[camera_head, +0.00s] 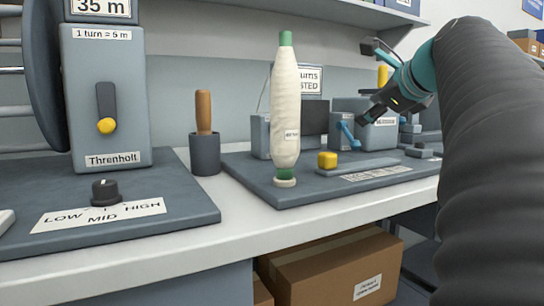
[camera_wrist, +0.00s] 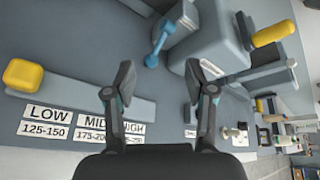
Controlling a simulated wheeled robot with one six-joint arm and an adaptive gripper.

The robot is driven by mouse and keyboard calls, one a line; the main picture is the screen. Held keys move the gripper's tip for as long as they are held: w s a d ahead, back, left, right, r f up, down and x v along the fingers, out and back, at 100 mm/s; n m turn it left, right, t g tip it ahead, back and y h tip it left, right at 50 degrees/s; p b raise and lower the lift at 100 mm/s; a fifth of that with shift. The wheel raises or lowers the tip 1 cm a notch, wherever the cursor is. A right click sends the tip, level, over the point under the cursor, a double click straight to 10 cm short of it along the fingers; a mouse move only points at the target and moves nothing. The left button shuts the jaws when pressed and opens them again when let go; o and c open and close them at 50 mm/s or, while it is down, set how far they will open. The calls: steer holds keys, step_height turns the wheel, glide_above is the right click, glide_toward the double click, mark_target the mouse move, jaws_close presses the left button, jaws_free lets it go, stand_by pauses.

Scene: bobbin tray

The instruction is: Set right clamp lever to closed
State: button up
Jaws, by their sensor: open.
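My gripper (camera_head: 374,80) is open and empty, in the air above the right part of the back bench's grey base. Its two spread fingers also show in the wrist view (camera_wrist: 163,85), with nothing between them. A yellow-handled lever (camera_head: 383,75) stands up behind the gripper; its yellow grip shows at upper right in the wrist view (camera_wrist: 273,34), apart from the fingers. A blue crank-like handle (camera_head: 346,132) is on the grey block below; it also shows in the wrist view (camera_wrist: 158,42). No readable label tells me which part is the right clamp lever.
A tall white bobbin (camera_head: 286,110) stands upright on the grey base (camera_head: 255,172). A yellow slider knob (camera_head: 327,160) sits near a labelled scale. A wooden-handled tool (camera_head: 204,112) stands in a dark cup (camera_head: 205,155). A yellow-knobbed winder (camera_head: 107,100) is at left.

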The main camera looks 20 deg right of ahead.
steer(key=a+r+n+h+p, duration=0.1)
steer(key=a+r+n, duration=0.65)
steer(key=n, duration=0.65)
steer(key=s+a+f+n+g+h, duration=0.1)
steer(key=s+a+f+n+g, duration=0.3)
steer(key=s+f, duration=1)
steer(key=a+n, duration=0.3)
steer(key=shift+a+h, duration=0.15)
steer(key=shift+h, duration=0.15)
steer(key=shift+s, duration=0.1)
